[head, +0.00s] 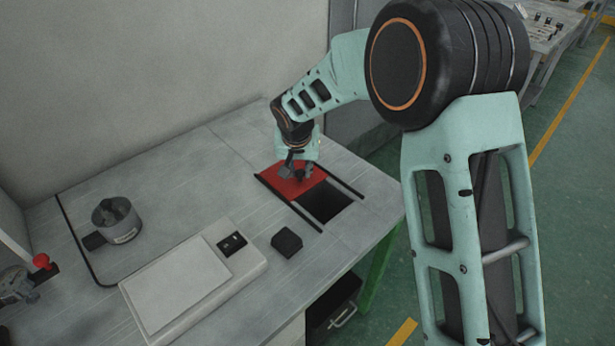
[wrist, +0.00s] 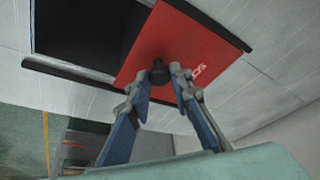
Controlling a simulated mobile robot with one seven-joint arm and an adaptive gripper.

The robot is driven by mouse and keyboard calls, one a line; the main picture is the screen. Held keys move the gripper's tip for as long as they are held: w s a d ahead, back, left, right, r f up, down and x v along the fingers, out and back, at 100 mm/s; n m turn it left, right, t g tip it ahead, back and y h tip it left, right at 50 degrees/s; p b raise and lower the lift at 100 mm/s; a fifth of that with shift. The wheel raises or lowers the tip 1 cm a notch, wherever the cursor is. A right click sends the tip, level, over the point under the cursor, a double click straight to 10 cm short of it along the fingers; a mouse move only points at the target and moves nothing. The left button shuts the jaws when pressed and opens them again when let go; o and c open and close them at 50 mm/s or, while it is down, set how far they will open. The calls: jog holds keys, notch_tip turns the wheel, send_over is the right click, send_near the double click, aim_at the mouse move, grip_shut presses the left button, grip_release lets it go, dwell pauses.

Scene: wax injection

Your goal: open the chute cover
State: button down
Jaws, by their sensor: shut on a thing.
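The chute cover is a red flat panel (head: 288,182) lying between two dark rails on the table. It covers the back left part of the chute, and the dark chute opening (head: 328,203) shows beside it at the front right. In the wrist view the red cover (wrist: 190,45) has white lettering and a black knob (wrist: 159,73), with the open hole (wrist: 88,32) to its left. My gripper (head: 297,172) is over the cover. In the wrist view its two fingertips (wrist: 157,80) are shut on the knob.
A white scale (head: 175,293) lies at the table's front, with a small black block (head: 287,241) beside it. A grey metal pot (head: 117,221) stands at the left. A red-knobbed device (head: 41,262) is at the far left edge. The table behind the chute is clear.

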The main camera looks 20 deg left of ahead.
jog(key=c, duration=1.7)
grip_release()
jog(key=shift+c, duration=0.2)
jog(key=shift+r, duration=0.1)
jog(key=v, duration=1.2)
